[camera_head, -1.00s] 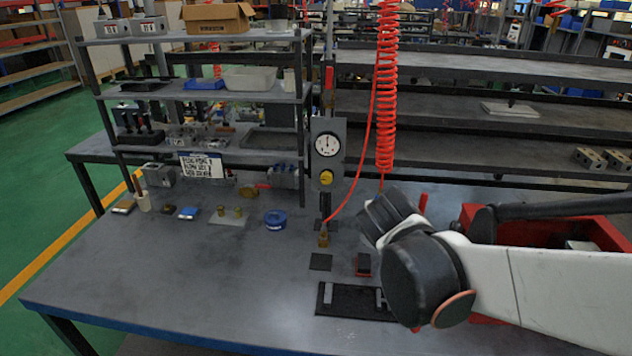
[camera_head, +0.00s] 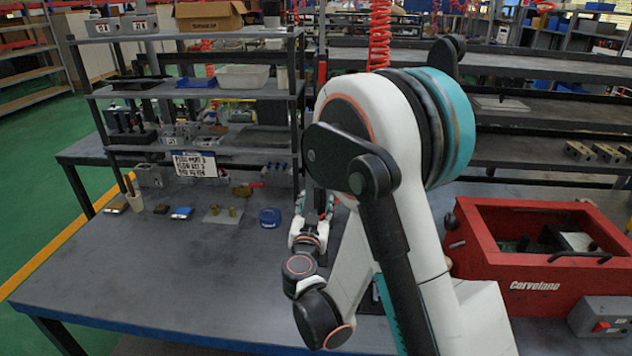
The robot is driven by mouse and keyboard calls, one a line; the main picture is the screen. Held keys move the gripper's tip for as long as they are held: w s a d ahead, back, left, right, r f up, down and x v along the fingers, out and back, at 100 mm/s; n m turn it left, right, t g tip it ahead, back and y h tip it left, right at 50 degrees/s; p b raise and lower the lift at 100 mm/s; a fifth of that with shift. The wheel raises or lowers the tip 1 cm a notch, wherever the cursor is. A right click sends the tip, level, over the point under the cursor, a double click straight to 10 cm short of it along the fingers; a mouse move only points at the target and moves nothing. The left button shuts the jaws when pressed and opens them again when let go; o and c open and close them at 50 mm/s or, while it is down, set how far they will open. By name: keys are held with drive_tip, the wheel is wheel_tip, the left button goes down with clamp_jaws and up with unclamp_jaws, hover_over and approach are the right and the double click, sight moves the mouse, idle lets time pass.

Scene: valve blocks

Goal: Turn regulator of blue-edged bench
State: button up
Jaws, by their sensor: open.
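The dark grey bench (camera_head: 150,275) with a blue front edge fills the lower left and middle. The regulator, a gauge above a yellow knob on a grey panel beside the shelf post, is now hidden behind my arm. My gripper (camera_head: 318,198) is open, small in the picture, and points away from me toward the back of the bench at the regulator's place. The arm covers its surroundings, so I cannot tell whether the fingers touch the knob.
A red toolbox (camera_head: 540,262) stands at the right, with a grey switch box (camera_head: 603,318) before it. A blue round part (camera_head: 270,217) sits left of my gripper, near small brass parts (camera_head: 222,212). Shelves (camera_head: 195,90) rise behind. The front left bench is clear.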

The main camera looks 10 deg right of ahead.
drive_tip(key=p+x, duration=0.1)
drive_tip(key=x, duration=1.2)
drive_tip(key=shift+w, duration=0.4)
drive_tip(key=c, duration=1.1)
